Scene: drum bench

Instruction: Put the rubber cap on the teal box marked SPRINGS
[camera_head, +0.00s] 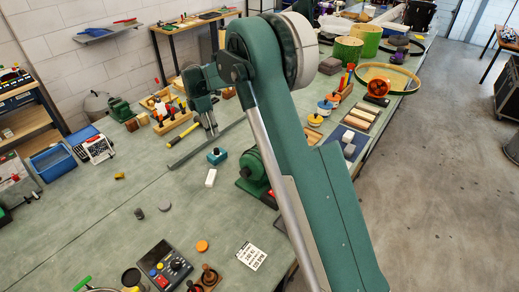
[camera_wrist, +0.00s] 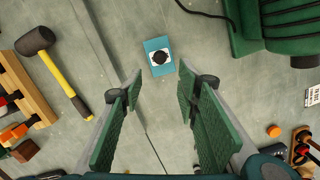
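A small teal box (camera_wrist: 148,46) lies ahead of my fingertips in the wrist view; I cannot read any marking on it. A round black piece (camera_wrist: 160,57), which looks like the rubber cap, rests on its top face with a pale patch around it. In the head view the teal box (camera_head: 218,158) stands on the bench, with something dark on top. My gripper (camera_wrist: 160,80) is open and empty, its two green fingers spread wide. In the head view my gripper (camera_head: 211,130) is above and behind the box, apart from it.
A hammer (camera_wrist: 55,68) and wooden rack (camera_wrist: 20,90) lie to the left in the wrist view.

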